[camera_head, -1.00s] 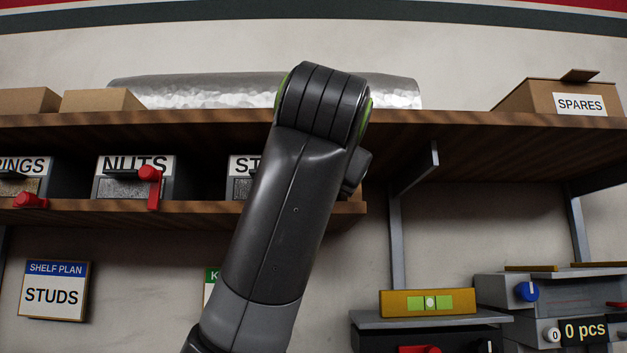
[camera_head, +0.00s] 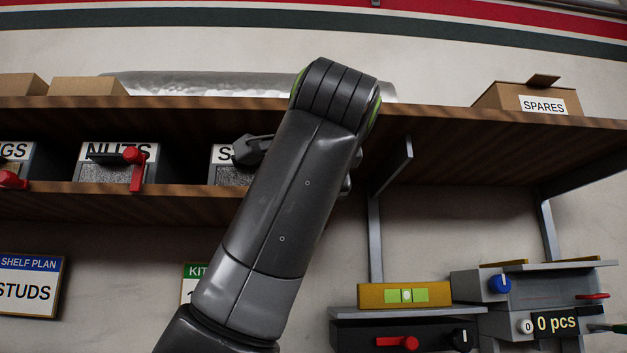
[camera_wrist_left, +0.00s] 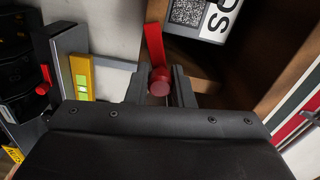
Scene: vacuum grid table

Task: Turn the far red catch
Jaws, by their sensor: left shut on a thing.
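A red catch (camera_wrist_left: 153,46) with a round knob is in the left wrist view, beside a bin whose label partly shows. Its lever points up in that picture. My left gripper (camera_wrist_left: 159,84) is shut on the catch's knob, a finger on each side. In the head view my arm covers this catch; a dark part, perhaps of my wrist or gripper, shows in front of the rightmost label. The red catch of the NUTS bin (camera_head: 135,168) has its lever hanging down. Another red catch (camera_head: 11,180) is at the left edge, lying roughly level. My right gripper is not in view.
The bins stand on a lower wooden shelf (camera_head: 110,201) beneath an upper shelf (camera_head: 440,119). A SPARES box (camera_head: 500,97) stands above right. A metal bracket (camera_head: 393,165) hangs right of my arm. A yellow level (camera_head: 375,295) and a unit with knobs (camera_head: 478,288) are at lower right.

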